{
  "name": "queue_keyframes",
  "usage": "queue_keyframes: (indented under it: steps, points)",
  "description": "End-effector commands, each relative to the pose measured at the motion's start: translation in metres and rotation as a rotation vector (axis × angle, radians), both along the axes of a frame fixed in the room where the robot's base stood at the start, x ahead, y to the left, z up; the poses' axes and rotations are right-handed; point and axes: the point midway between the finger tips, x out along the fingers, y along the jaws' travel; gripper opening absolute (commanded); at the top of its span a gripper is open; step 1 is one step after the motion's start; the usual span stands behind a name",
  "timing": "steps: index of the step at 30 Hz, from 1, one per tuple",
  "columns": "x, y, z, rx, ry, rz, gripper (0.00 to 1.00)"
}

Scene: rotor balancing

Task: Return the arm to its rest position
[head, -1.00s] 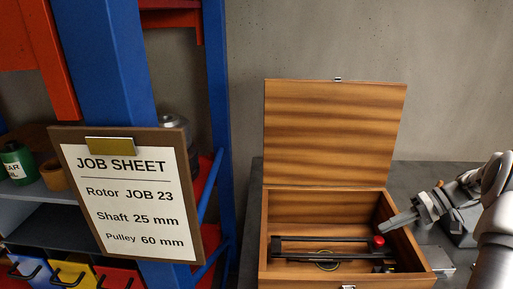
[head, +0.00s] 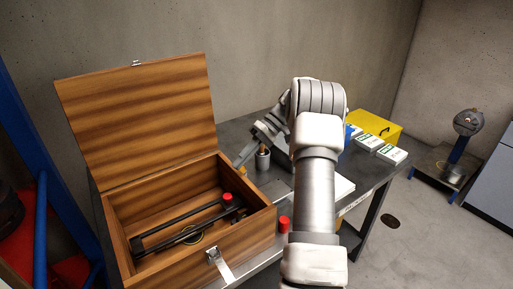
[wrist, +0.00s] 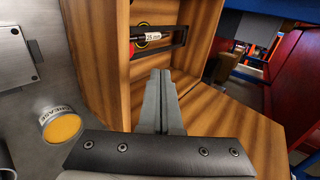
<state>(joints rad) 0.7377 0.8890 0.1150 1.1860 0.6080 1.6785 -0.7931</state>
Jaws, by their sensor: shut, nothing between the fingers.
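My arm (head: 317,190) reaches up and forward in the middle of the head view, its elbow bent above the workbench. My gripper (head: 240,160) points down and left beside the right wall of the open wooden box (head: 160,262). In the wrist view my gripper (wrist: 160,75) is shut and empty, its two fingers side by side in front of the box wall (wrist: 110,70). I cannot tell from the views whether the fingertips touch the box.
The box holds a black frame (head: 180,225) with a red knob (head: 227,197). A grease tin (wrist: 62,126) stands near the gripper. A yellow case (head: 376,126) and white boxes (head: 391,154) lie farther right on the workbench (head: 235,130). Open floor (head: 420,240) lies to the right.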

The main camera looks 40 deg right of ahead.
Motion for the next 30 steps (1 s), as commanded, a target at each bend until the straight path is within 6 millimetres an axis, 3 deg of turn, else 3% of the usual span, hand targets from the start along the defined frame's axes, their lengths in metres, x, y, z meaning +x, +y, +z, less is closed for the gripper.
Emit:
queue_keyframes:
  steps: [3,9,18,25,30]
  points:
    - [0.000,-0.020,0.007,-0.002,-0.001,-0.003,0.00]
    - [0.000,-0.040,0.018,-0.001,-0.001,-0.001,0.00]
    - [-0.001,-0.049,0.022,0.000,0.001,-0.001,0.00]
    - [0.002,-0.038,0.032,-0.032,0.007,0.004,0.00]
    - [0.002,-0.002,0.063,-0.145,0.029,0.007,0.00]
